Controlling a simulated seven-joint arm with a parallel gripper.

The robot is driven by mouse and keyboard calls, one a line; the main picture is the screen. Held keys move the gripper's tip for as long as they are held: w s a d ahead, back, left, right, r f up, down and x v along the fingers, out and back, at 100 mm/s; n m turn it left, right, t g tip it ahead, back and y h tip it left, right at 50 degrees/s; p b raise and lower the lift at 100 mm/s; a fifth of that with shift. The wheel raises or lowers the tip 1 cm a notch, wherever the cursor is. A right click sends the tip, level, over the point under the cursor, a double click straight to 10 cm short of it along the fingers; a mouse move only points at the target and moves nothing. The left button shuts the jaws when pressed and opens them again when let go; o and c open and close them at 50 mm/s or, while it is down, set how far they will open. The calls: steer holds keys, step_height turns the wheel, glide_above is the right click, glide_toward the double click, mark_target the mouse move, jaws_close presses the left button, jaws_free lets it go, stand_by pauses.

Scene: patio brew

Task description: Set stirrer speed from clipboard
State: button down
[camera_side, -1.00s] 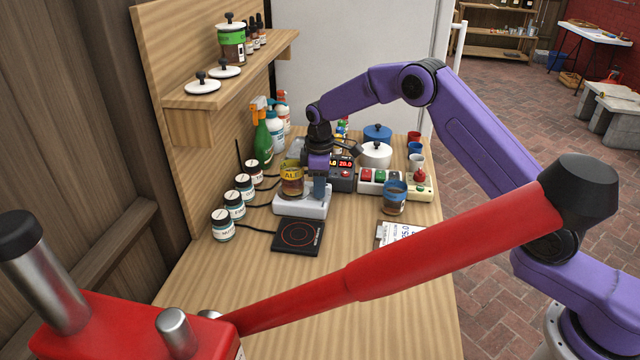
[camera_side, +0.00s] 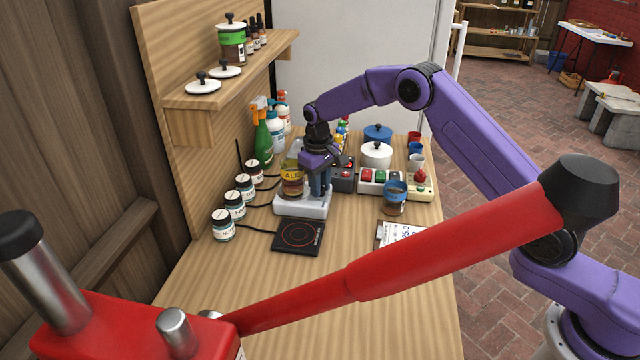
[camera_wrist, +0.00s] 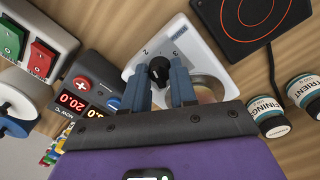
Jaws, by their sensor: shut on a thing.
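The stirrer (camera_side: 287,206) is a white base with an amber ALE vessel (camera_side: 292,180) on it. In the wrist view the stirrer's white face (camera_wrist: 188,42) shows a black knob (camera_wrist: 158,70) with numerals beside it, not all readable. My gripper (camera_wrist: 160,76) has its two blue-grey fingers on either side of the knob, shut on it. In the side view my gripper (camera_side: 320,188) reaches down at the stirrer's right end and hides the knob. The clipboard (camera_side: 400,235) lies at the table's right edge; its writing is too small to read fully.
A controller (camera_wrist: 85,95) with a red 20.0 display and red and blue buttons stands beside the stirrer. A black hot plate (camera_side: 298,236) lies in front.

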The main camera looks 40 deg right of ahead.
stand_by(0.3)
steer(key=c, duration=0.9)
jaws_free()
steer(key=shift+r, duration=0.1)
step_height(320, 180, up, 17)
steer(key=shift+a+r, duration=0.15)
steer(key=shift+a, duration=0.3)
